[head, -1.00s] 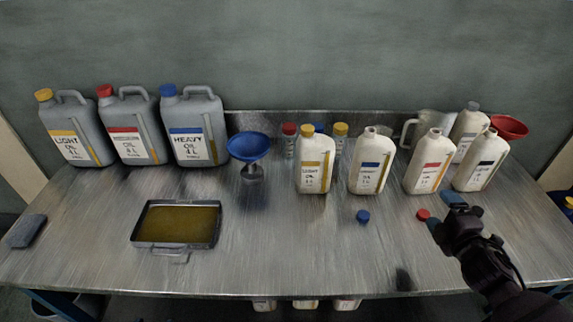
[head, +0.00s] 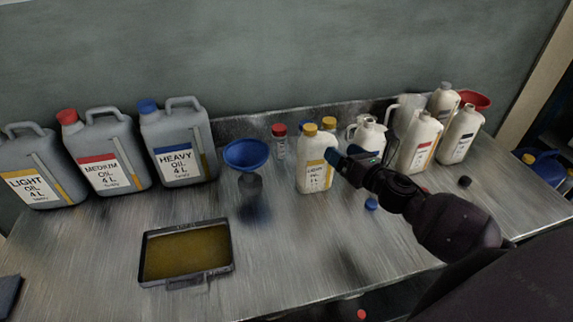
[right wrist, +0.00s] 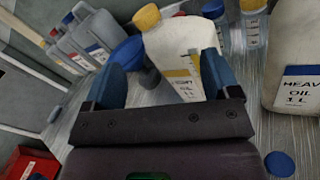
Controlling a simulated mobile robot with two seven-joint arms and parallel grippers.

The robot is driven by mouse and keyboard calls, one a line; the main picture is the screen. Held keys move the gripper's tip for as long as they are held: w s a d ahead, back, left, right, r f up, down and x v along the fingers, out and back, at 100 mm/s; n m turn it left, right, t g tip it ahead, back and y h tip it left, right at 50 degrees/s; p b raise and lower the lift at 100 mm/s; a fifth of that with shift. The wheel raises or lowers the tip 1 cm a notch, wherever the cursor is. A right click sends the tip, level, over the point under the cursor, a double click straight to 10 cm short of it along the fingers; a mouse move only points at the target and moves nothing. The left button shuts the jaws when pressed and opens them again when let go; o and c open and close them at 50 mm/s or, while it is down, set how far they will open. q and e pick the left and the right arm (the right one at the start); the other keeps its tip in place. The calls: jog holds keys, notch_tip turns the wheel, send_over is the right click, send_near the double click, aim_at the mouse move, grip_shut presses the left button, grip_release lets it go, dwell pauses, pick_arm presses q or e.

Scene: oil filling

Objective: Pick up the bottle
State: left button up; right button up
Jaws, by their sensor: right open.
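A white bottle with a yellow cap and yellow label (head: 314,172) stands upright on the metal table in the head view. It also shows in the right wrist view (right wrist: 178,50), partly hidden behind my gripper. My right gripper (head: 332,158) is open, its blue fingertips close to the bottle's right side. In the right wrist view the two blue fingers (right wrist: 163,80) point at the bottle, which shows between them. I cannot tell whether they touch it. More white bottles, such as the red-labelled one (head: 420,143), stand to the right. My left gripper is not in view.
A blue funnel (head: 246,155) on a stand is left of the bottle. Grey oil jugs (head: 178,143) line the back left. An amber-filled tray (head: 146,262) sits in front. A blue cap (head: 371,203) lies near my arm. The front middle of the table is clear.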

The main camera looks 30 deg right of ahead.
aim_at(314, 134)
jog(key=w+n, duration=0.1)
jog(key=w, duration=0.1)
jog(key=w+a+n, duration=0.1)
jog(key=w, duration=0.1)
jog(key=w+a+n, duration=0.1)
jog(key=w+n, duration=0.1)
jog(key=shift+a+y+p, duration=0.1)
jog(key=shift+y+p, duration=0.2)
jog(key=shift+p, duration=0.05)
jog(key=shift+w+a+r+p, duration=0.1)
jog(key=shift+w+a+p, duration=0.05)
jog(key=shift+w, duration=0.7)
jog(key=shift+w+a+r+p, duration=0.1)
jog(key=shift+w+a+p, duration=0.05)
jog(key=shift+w, duration=0.7)
jog(key=shift+w+a+r+p, duration=0.1)
jog(key=shift+w+a+p, duration=0.05)
jog(key=shift+w, duration=0.7)
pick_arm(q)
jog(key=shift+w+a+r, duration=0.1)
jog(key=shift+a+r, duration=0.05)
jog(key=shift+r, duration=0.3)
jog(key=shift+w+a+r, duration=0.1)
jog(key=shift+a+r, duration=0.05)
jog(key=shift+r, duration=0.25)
pick_arm(e)
grip_shut()
jog(key=shift+r, duration=0.15)
